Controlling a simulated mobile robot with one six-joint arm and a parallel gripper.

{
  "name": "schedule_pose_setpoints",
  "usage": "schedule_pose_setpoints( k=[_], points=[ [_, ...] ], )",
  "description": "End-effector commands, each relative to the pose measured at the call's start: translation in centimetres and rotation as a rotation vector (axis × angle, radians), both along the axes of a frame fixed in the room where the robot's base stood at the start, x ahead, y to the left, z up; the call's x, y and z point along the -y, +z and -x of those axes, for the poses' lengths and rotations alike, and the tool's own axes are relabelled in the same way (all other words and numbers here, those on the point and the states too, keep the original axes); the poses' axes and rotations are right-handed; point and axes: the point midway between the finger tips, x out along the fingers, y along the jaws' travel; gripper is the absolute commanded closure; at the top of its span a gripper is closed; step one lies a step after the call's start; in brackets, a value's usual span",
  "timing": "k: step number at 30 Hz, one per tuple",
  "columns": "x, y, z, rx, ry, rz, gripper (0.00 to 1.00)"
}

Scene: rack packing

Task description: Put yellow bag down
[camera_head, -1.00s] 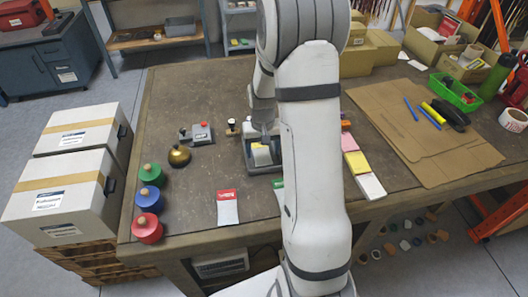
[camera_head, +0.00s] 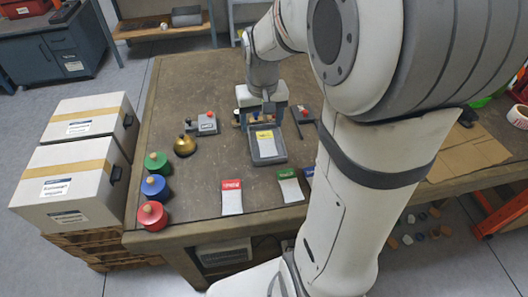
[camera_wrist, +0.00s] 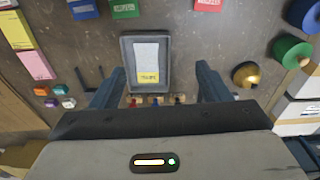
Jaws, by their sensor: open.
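The yellow bag (camera_head: 268,148), a pale flat packet with a yellow top band, lies in a grey tray (camera_head: 283,158) on the table. In the wrist view the bag (camera_wrist: 146,56) lies flat inside the tray's rim (camera_wrist: 126,62), its yellow band towards my gripper. My gripper (camera_wrist: 160,74) is open and empty, with its fingers apart on either side of the tray's near end. In the head view my gripper (camera_head: 262,113) is at the far end of the tray, and its fingertips are hard to make out.
Red (camera_head: 232,197) and green (camera_head: 289,186) packets lie near the table's front edge. Green, blue and red knobbed weights (camera_head: 153,215) line the left edge. A brass weight (camera_head: 185,145) and a small grey device (camera_head: 207,123) stand left of the tray. Small coloured pieces (camera_wrist: 156,100) lie by the tray.

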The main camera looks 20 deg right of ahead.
Motion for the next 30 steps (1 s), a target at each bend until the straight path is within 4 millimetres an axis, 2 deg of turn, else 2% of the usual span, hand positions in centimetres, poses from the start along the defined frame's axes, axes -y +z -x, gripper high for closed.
schedule_pose_setpoints(
  k=[1, 6, 12, 15, 21, 30],
  points=[
    [-0.8, 0.8, 1.4, 0.018, 0.016, 0.003, 0.30],
    [-2.9, 2.4, 5.9, 0.065, 0.064, 0.008, 0.30],
    [-4.7, 3.0, 10.6, 0.114, 0.115, 0.011, 0.30],
    [-5.1, 2.9, 12.2, 0.130, 0.131, 0.012, 0.30],
    [-4.9, 2.8, 13.5, 0.141, 0.144, 0.013, 0.30],
    [-4.9, 2.8, 13.5, 0.141, 0.144, 0.013, 0.30]
  ],
)
